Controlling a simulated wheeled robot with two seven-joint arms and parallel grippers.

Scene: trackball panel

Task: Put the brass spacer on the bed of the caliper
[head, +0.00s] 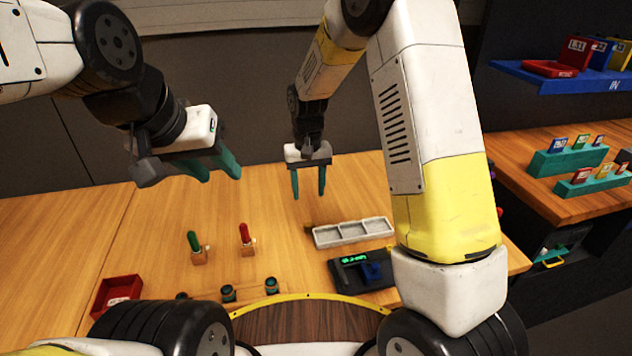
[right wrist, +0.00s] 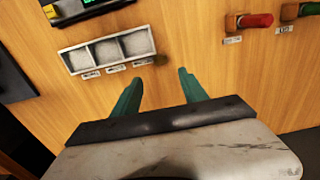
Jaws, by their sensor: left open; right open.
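A small brownish piece, seemingly the brass spacer (head: 308,228), is on the table by the left end of the grey tray. It also shows in the right wrist view (right wrist: 161,59), just beyond my fingertips. The caliper (head: 348,273) is a dark device with a green-lit display and a blue part, in front of the tray. Its edge shows in the right wrist view (right wrist: 75,14). My right gripper (head: 308,195) is open and empty, fingers pointing down, above and behind the spacer. My left gripper (head: 222,175) is open and empty, raised at the left.
The grey three-compartment tray (head: 353,241) lies behind the caliper. Green (head: 194,241) and red (head: 245,234) handles stand in wooden blocks to the left. A red bin (head: 104,301) is at front left. Several dark jars line the front. A side table with teal racks (head: 560,163) is at right.

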